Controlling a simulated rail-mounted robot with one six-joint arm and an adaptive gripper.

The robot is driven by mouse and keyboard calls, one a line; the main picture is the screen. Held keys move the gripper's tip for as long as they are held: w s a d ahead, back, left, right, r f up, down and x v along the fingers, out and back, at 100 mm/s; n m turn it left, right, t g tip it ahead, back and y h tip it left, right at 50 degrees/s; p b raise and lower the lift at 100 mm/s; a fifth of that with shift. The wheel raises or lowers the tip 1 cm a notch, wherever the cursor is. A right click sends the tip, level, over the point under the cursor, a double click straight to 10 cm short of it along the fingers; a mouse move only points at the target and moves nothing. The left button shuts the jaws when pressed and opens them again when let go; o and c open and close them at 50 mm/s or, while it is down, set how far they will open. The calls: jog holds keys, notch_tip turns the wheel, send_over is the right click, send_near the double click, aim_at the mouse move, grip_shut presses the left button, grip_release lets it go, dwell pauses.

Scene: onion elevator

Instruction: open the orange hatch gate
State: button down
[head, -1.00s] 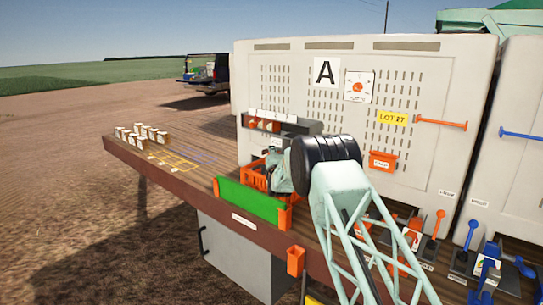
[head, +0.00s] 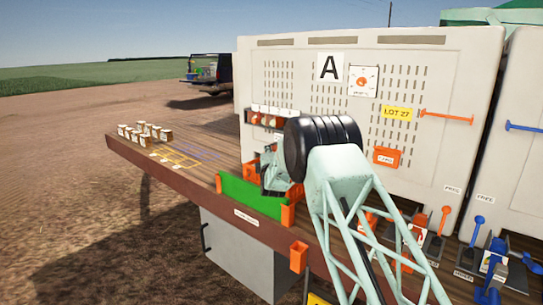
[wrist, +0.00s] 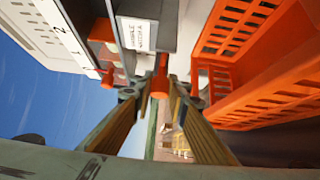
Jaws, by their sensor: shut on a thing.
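In the wrist view my gripper (wrist: 158,92) is closed on an orange handle (wrist: 160,74) that stands between its fingertips. The handle is beside a grey housing with a white label (wrist: 138,34); the gate panel itself cannot be made out clearly. In the head view my gripper (head: 274,172) is at the foot of the pale panel marked A, below the small onion shelf (head: 265,119). Its fingertips and the handle are hidden there by my arm and gripper body.
An orange slotted crate (wrist: 262,58) is close to the right of my gripper in the wrist view. A green board (head: 248,195) borders the deck's front edge. Orange levers (head: 445,215) stand at right.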

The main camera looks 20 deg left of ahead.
jog(key=shift+s+a+b, duration=0.3)
jog(key=shift+s, duration=0.65)
jog(key=c, duration=2.5)
grip_release()
jog(key=shift+s, duration=0.1)
jog(key=v, duration=1.2)
